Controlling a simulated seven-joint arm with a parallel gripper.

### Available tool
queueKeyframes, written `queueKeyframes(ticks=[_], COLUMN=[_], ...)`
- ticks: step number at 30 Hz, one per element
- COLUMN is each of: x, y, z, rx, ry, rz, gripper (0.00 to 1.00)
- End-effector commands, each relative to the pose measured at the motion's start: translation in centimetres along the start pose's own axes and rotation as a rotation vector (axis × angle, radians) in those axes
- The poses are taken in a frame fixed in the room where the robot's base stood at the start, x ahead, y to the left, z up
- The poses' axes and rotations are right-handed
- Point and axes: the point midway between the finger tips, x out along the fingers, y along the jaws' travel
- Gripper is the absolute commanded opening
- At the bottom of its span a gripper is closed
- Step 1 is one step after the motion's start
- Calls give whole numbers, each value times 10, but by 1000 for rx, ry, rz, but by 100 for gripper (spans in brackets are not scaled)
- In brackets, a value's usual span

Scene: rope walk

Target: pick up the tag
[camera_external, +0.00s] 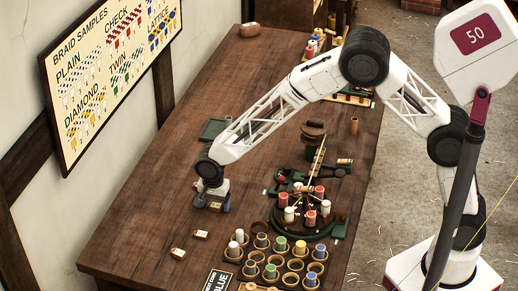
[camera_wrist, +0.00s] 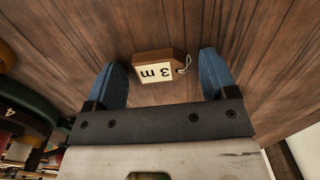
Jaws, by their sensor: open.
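A small brown tag (camera_wrist: 155,68) with a cream label reading "3 m" and a loop of pale string lies on the wooden table. In the wrist view it sits between the two blue fingers of my gripper (camera_wrist: 163,72), toward their tips, with a gap on both sides. In the external view my gripper (camera_external: 212,202) is low over the left-middle of the table, pointing down, and partly hides the tag (camera_external: 215,207). The fingers are open and hold nothing.
Two similar small tags, one nearer my gripper (camera_external: 200,235) and one further left (camera_external: 178,253), lie in front. A rack of cups and spools (camera_external: 275,262) and a round braiding stand (camera_external: 305,215) are to the right. A green tray (camera_external: 214,129) lies behind.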

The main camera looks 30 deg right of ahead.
Motion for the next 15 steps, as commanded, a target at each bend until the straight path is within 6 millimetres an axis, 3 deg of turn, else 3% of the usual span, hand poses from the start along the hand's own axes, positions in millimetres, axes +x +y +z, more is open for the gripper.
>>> queueKeyframes(ticks=[5, 15], x=[0, 0], y=[0, 0], z=[0, 0], rx=[0, 0], ry=[0, 0], rz=[0, 0], gripper=[77, 26])
